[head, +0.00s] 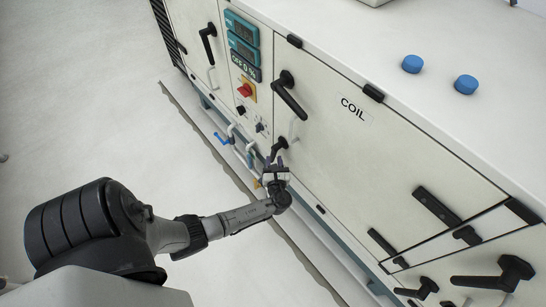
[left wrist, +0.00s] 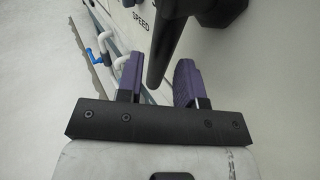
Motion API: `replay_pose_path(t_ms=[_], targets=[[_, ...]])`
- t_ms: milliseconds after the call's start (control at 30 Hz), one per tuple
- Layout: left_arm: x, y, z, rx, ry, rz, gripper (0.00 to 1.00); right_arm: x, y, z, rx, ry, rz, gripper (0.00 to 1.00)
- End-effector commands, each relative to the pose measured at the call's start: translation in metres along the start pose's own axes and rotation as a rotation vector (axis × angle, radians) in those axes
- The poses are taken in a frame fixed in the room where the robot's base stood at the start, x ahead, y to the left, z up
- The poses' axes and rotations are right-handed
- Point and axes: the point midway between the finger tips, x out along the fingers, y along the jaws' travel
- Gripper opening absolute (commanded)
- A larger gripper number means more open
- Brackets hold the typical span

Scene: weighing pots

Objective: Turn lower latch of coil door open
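The coil door (head: 390,145) is a cream panel labelled COIL and looks shut. Its lower latch (head: 279,148) is a black handle near the door's lower left corner, pointing downward. My left gripper (head: 274,165) is at the lower end of this latch. In the left wrist view my left gripper (left wrist: 158,82) has its purple fingers apart. My right gripper is not in view.
The upper latch (head: 288,94) of the coil door sits above. A control panel (head: 246,85) with displays and a red knob is to the left. Pipes with a blue valve (head: 222,138) stick out low beside the gripper. The floor (head: 90,90) at left is clear.

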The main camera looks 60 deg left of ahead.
Motion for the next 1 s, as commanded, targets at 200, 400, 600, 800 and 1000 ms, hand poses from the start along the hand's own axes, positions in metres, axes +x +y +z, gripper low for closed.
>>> replay_pose_path(t_ms=[200,400,600,800,1000], targets=[[0.025,0.000,-0.001,-0.001,-0.001,0.001,0.34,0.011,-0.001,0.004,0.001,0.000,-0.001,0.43],[0.033,0.000,0.000,0.000,0.000,0.000,0.34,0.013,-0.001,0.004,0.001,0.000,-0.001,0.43],[0.034,0.000,0.000,-0.001,0.000,0.000,0.34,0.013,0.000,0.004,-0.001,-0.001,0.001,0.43],[0.034,0.000,0.000,-0.001,0.000,0.000,0.26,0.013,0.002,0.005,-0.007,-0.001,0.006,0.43],[0.034,0.000,0.000,-0.001,0.000,0.000,0.06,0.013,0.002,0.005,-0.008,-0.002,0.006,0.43]])
